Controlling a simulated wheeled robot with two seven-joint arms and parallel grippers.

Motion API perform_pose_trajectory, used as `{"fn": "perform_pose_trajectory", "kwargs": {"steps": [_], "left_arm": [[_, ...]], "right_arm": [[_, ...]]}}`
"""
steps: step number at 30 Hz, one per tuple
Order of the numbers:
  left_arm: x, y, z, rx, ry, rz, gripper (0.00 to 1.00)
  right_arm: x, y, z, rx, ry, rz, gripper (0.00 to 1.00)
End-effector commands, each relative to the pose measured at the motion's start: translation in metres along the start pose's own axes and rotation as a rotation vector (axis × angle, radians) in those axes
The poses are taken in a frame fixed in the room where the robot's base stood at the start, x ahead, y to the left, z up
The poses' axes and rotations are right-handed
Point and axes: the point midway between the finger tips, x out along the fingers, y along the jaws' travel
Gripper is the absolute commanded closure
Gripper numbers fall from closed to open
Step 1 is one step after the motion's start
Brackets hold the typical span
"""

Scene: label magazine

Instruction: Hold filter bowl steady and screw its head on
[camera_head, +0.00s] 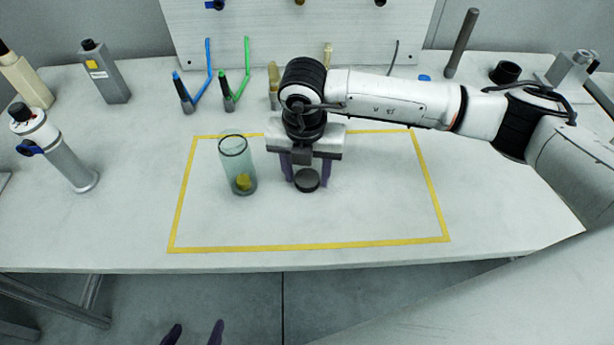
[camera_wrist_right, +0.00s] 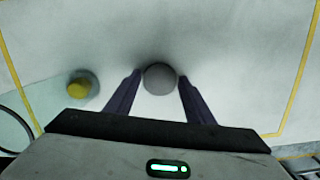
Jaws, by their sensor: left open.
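The filter bowl (camera_head: 232,172) is a clear greenish cylinder standing upright on the table, with a yellow piece inside at its bottom. The bowl's lower part also shows in the right wrist view (camera_wrist_right: 62,98). The head (camera_head: 307,181) appears as a dark round cap on the table, right of the bowl; it is the grey disc in the wrist view (camera_wrist_right: 160,77). My right gripper (camera_wrist_right: 160,75) points down over the cap, its purple fingers open on either side with narrow gaps. My left gripper (camera_head: 194,332) shows only purple fingertips, apart and empty, at the bottom edge.
A yellow outline (camera_head: 310,246) on the table surrounds bowl and cap. A grey-white cylindrical device (camera_head: 62,155) stands at the left. Blue (camera_head: 185,92) and green (camera_head: 228,90) tools stand at the back. The front part of the marked area is clear.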

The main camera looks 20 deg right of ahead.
Motion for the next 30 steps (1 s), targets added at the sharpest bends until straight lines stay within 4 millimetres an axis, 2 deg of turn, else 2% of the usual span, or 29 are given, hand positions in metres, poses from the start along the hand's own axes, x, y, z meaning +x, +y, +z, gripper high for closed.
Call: {"fn": "perform_pose_trajectory", "kwargs": {"steps": [1, 4, 5, 14, 17, 24, 30], "left_arm": [[0.0, 0.0, 0.0, 0.0, 0.0, 0.0, 0.35], [0.0, 0.0, 0.0, 0.0, 0.0, 0.0, 0.35], [0.0, 0.0, 0.0, 0.0, 0.0, 0.0, 0.35], [0.001, 0.0, 0.001, 0.0, 0.0, 0.0, 0.35], [0.002, 0.0, 0.002, 0.0, -0.001, 0.0, 0.35], [0.005, -0.001, 0.007, -0.001, -0.002, 0.0, 0.35], [0.007, -0.001, 0.009, -0.001, -0.004, 0.0, 0.35]], "right_arm": [[0.0, 0.0, 0.0, 0.0, 0.0, 0.0, 0.61], [0.0, 0.0, 0.0, 0.0, 0.0, 0.0, 0.78], [0.0, 0.0, 0.0, 0.0, 0.0, 0.0, 0.8], [-0.005, 0.001, 0.001, 0.0, -0.002, 0.002, 0.81], [-0.019, 0.001, 0.004, 0.001, -0.003, 0.004, 0.81], [-0.067, 0.001, 0.009, 0.0, -0.004, 0.004, 0.81], [-0.094, 0.001, 0.012, 0.0, -0.002, 0.002, 0.81]]}}
